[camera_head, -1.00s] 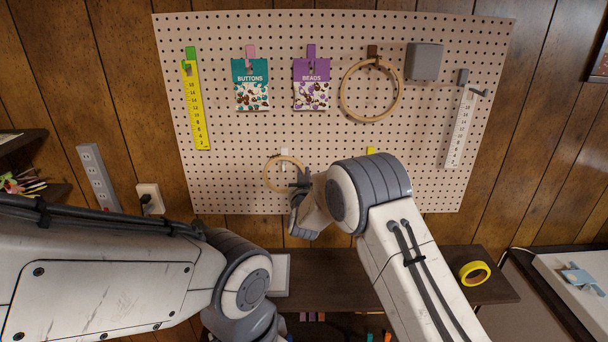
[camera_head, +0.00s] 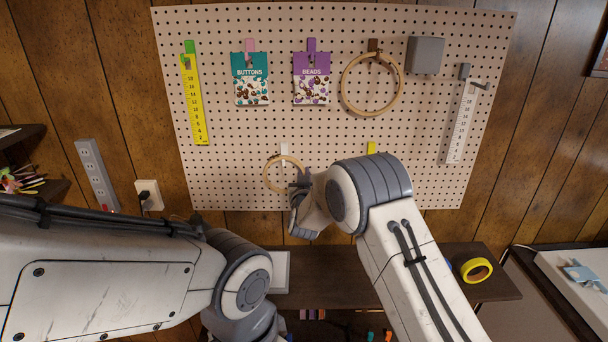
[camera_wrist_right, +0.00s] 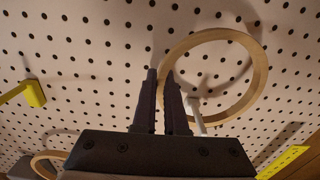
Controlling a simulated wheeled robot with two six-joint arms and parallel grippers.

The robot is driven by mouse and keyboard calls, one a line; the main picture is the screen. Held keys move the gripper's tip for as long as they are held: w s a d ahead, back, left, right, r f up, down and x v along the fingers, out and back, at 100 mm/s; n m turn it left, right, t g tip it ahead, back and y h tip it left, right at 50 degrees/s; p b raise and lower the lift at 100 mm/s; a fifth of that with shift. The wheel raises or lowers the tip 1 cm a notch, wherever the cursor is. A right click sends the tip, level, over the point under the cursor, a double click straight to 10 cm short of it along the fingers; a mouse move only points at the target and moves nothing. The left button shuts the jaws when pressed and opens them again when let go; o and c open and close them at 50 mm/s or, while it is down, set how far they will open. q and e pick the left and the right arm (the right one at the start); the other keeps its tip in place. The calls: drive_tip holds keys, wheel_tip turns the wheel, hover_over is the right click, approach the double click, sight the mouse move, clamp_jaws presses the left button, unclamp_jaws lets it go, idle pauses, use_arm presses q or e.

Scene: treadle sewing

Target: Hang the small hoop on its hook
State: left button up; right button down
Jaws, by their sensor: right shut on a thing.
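The small wooden hoop (camera_head: 265,175) is upright in front of the lower pegboard. My right gripper (camera_head: 303,178) is shut on its right rim. A white hook (camera_head: 284,149) shows at the hoop's top edge in the head view. In the right wrist view the white hook (camera_wrist_right: 193,104) appears within the outline of the hoop (camera_wrist_right: 264,72), beside the shut fingers of my right gripper (camera_wrist_right: 161,78). I cannot tell whether the hoop touches or rests on the hook. My left arm comes in at lower left; its gripper is out of sight.
The pegboard (camera_head: 230,165) also holds a large hoop (camera_head: 344,87), a yellow ruler (camera_head: 197,110), a buttons packet (camera_head: 250,88), a beads packet (camera_head: 311,90) and a white ruler (camera_head: 461,125). A yellow hook (camera_head: 371,148) is right of the gripper. A tape roll (camera_head: 476,262) lies on the shelf.

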drive_tip(key=c, duration=0.9)
unclamp_jaws()
drive_tip(key=s+b, duration=0.4)
drive_tip(key=s, duration=0.6)
drive_tip(key=shift+s, duration=0.25)
